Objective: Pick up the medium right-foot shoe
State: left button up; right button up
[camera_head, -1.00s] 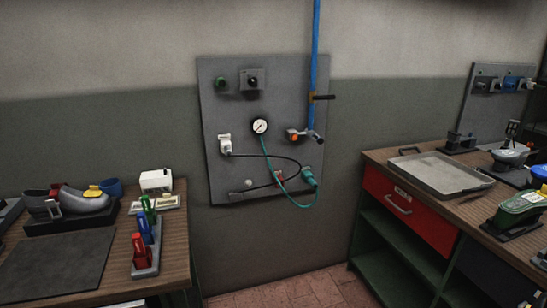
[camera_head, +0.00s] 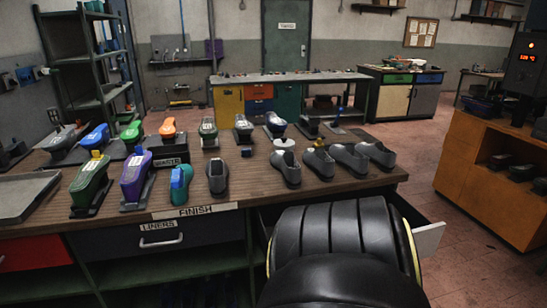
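Several grey shoes stand in a row on the right part of the wooden bench (camera_head: 240,205): one (camera_head: 286,170), a second (camera_head: 319,162), a third (camera_head: 349,159) and one at the far right (camera_head: 378,154). A smaller dark grey piece (camera_head: 217,178) stands left of them, behind the FINISH label. I cannot tell from this view which shoe is medium or right-foot. Neither gripper shows. A black ribbed part with a yellow edge, seemingly my arm, fills the lower right and hides part of the bench front.
A grey tray (camera_head: 22,196) lies at the left end. An open drawer (camera_head: 428,240) juts out right. An orange cabinet (camera_head: 480,180) stands across clear floor.

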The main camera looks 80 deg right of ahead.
aim_at(217, 170)
jog(key=z, duration=2.1)
jog(key=i, duration=1.15)
